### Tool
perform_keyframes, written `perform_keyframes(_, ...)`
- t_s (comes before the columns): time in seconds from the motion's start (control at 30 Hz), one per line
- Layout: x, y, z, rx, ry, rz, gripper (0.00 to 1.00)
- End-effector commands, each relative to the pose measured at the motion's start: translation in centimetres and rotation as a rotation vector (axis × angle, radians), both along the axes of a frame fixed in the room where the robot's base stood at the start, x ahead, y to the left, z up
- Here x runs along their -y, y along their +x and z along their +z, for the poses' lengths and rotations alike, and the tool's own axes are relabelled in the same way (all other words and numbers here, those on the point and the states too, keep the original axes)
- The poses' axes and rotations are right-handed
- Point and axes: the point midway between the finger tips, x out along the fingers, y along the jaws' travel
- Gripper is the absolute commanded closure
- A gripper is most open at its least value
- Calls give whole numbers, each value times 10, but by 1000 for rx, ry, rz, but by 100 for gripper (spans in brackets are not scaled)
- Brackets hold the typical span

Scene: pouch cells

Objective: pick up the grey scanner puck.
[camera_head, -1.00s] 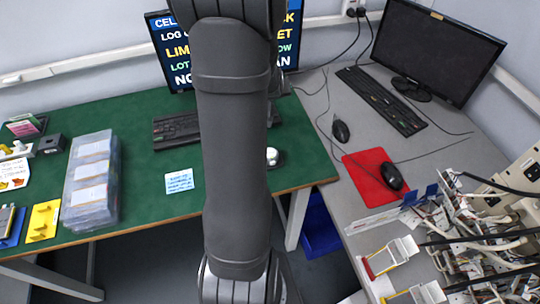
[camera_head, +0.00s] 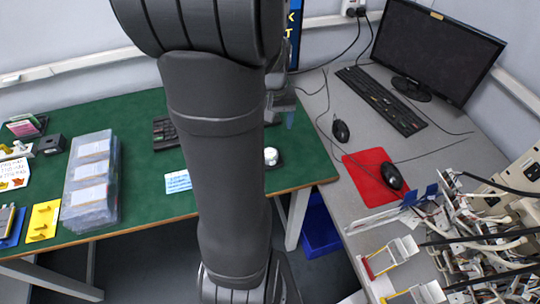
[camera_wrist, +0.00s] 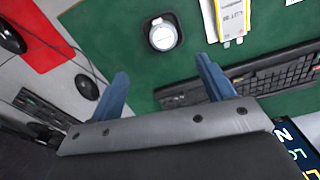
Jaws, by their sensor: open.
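The scanner puck (camera_wrist: 163,34) is a small round pale grey-white piece with a dark rim, on the green table. It also shows in the head view (camera_head: 271,156), near the table's right end, just right of my arm. My gripper (camera_wrist: 162,66) has two blue fingers spread apart with nothing between them. In the wrist view the puck appears beyond the fingertips, roughly centred between them. In the head view my arm hides most of the gripper; part of a blue finger shows above the puck. The height between fingers and puck is hard to tell.
A black keyboard (camera_wrist: 290,72) lies close to the puck, partly under the right finger's view. A white-and-yellow labelled cell (camera_wrist: 232,14) is near the puck. A red mat (camera_head: 366,180) with a mouse (camera_head: 392,176) is on the grey desk. Stacked clear boxes (camera_head: 90,190) stand left.

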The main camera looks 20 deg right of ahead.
Motion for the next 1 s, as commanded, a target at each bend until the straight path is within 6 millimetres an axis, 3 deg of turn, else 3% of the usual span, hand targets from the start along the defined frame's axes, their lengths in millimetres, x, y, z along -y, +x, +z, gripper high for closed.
perform_keyframes(0.1,-1,-1,-29,-5,2,0,26)
perform_keyframes(0.3,0,0,-64,-3,1,0,26)
perform_keyframes(0.67,-2,2,-90,-2,0,0,26)
perform_keyframes(1.0,-4,7,-129,-1,0,-1,26)
